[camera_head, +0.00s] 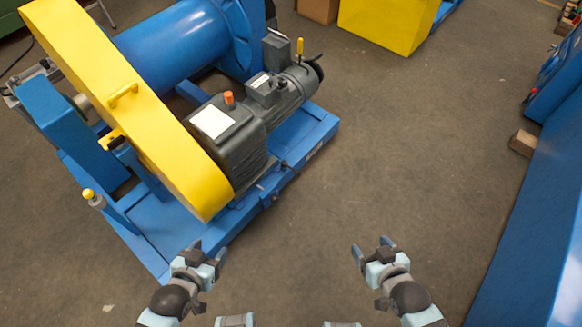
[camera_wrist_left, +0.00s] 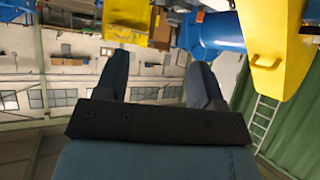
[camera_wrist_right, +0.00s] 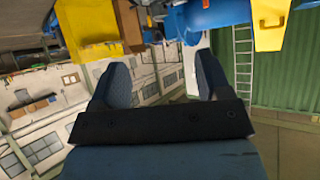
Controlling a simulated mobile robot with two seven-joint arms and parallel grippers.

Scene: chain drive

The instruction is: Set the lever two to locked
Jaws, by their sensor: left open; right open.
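The chain drive machine has a long yellow guard (camera_head: 130,95) over its side. A yellow-knobbed lever (camera_head: 90,196) stands on the blue base (camera_head: 175,225) at the lower left. Another yellow-topped lever (camera_head: 300,46) stands upright by the grey motor (camera_head: 290,90). A yellow latch-like part (camera_head: 112,138) sits beside the guard. No label shows which one is lever two, and the locked position cannot be read. My left gripper (camera_head: 208,248) is open and empty in front of the base's near corner. My right gripper (camera_head: 371,246) is open and empty over the floor, apart from the machine.
A grey gearbox (camera_head: 235,150) with an orange cap stands on the base beside the guard. A blue structure (camera_head: 540,220) runs along the right, with a brown box (camera_head: 523,143) by it. A yellow block (camera_head: 385,22) stands at the back. The floor between is clear.

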